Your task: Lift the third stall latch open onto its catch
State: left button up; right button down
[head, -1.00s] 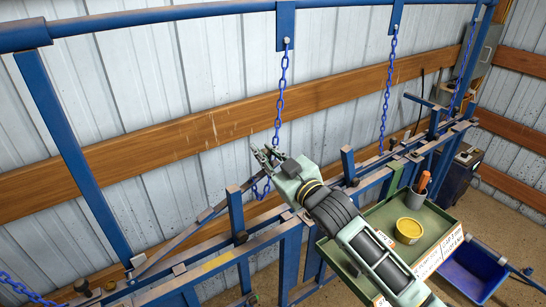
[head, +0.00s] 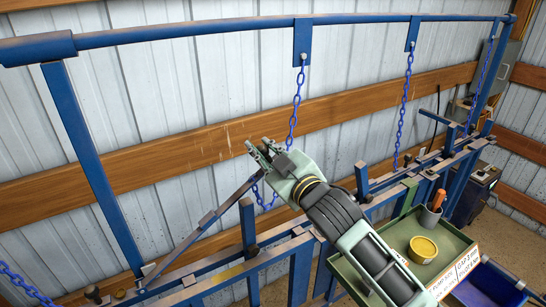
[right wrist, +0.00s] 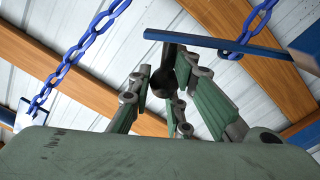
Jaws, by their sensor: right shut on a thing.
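The stall latch is a long blue bar (head: 212,217) with worn brownish edges, tilted up from its low left end towards the right. My right gripper (head: 262,150) is at its raised upper end, against the wall side of the rails. In the right wrist view, the fingers (right wrist: 165,82) close around a dark round knob (right wrist: 163,88) at the bar's end. The fingers partly hide this end. I cannot make out the catch for certain. My left gripper is not in view.
A blue chain (head: 295,105) hangs just behind my right gripper; another (head: 405,95) hangs further right. Blue rails (head: 290,250) run below. A green tray (head: 462,243) with a yellow tub (head: 423,248) and a grey cup (head: 430,217) stands at right, beside a blue bin (head: 490,287).

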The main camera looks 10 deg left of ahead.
jog(key=shift+n, duration=0.5)
jog(key=shift+s+a+r, duration=0.55)
jog(key=shift+a+r, duration=0.05)
jog(key=shift+a, duration=0.15)
jog(key=shift+s+a+r, duration=0.5)
jog(key=shift+a+r, duration=0.1)
jog(key=shift+a, duration=0.1)
jog(key=shift+n, duration=0.7)
jog(key=shift+s+a+r, duration=0.55)
jog(key=shift+a+r, duration=0.2)
jog(key=shift+r, duration=0.1)
jog(key=shift+s+a+r, duration=0.55)
jog(key=shift+a+r, duration=0.2)
jog(key=shift+r, duration=0.1)
jog(key=c, duration=1.9)
grip_release()
jog(key=o, duration=0.6)
jog(key=shift+s+a+r, duration=0.1)
jog(key=shift+a+r, duration=0.1)
jog(key=shift+c, duration=0.2)
jog(key=o, duration=0.9)
jog(key=shift+d+r, duration=0.15)
jog(key=shift+d, duration=0.1)
jog(key=shift+c, duration=0.2)
jog(key=v, duration=0.8)
